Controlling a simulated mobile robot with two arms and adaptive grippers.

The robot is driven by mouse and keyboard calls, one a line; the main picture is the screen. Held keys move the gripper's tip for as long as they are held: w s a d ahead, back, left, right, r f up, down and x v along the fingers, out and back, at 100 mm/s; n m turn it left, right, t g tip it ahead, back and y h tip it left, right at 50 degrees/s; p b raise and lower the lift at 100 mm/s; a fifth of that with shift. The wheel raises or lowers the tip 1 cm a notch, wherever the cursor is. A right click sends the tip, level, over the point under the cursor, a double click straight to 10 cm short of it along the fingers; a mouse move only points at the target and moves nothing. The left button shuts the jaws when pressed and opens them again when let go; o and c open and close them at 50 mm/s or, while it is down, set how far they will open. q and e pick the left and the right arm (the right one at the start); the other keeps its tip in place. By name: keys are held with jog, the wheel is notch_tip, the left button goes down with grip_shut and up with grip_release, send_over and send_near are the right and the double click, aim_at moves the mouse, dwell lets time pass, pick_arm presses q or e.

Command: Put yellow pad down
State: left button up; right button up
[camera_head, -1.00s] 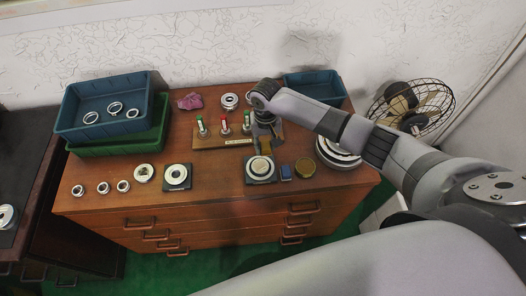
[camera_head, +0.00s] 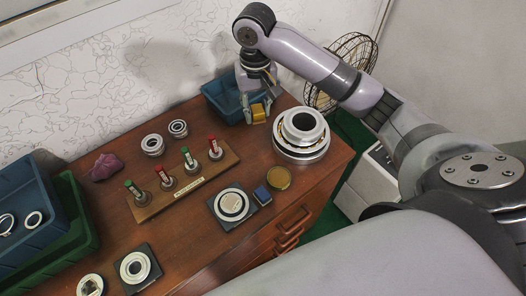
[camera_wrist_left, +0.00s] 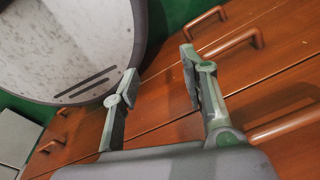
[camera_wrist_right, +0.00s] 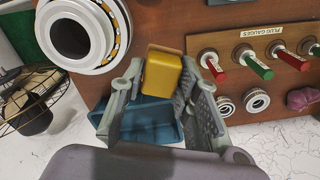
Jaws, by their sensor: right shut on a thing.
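The yellow pad (camera_head: 258,112) is a small block held between the fingers of my right gripper (camera_head: 257,107), near the front right of the small blue bin (camera_head: 218,101) at the back of the table. In the right wrist view the yellow pad (camera_wrist_right: 161,76) sits between both fingers of the right gripper (camera_wrist_right: 158,88), with the blue bin (camera_wrist_right: 150,128) partly hidden behind it. I cannot tell the pad's exact height. My left gripper (camera_wrist_left: 158,76) is open and empty in front of the wooden drawers; it is not in the head view.
Stacked large bearing rings (camera_head: 301,136) stand right of the gripper. A plug gauge rack (camera_head: 183,190), a blue block (camera_head: 262,195), a round gold tin (camera_head: 279,178) and a ring on a dark plate (camera_head: 232,205) lie nearer. A fan (camera_head: 352,62) stands beyond the table.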

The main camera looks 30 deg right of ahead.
send_over(260, 158)
notch_tip(260, 158, down, 5)
notch_tip(260, 158, down, 10)
jog(key=shift+w+f+p, duration=0.1)
jog(key=shift+p, duration=0.6)
notch_tip(260, 158, down, 4)
pick_arm(q)
jog(key=s, duration=0.1)
jog(key=s+d+r, duration=0.1)
jog(key=shift+s+r, duration=0.15)
jog(key=shift+s, duration=0.2)
pick_arm(e)
jog(key=shift+f, duration=0.25)
jog(key=shift+f, duration=0.15)
jog(key=o, duration=1)
pick_arm(q)
jog(key=shift+d, duration=0.1)
pick_arm(e)
jog(key=shift+o, duration=0.2)
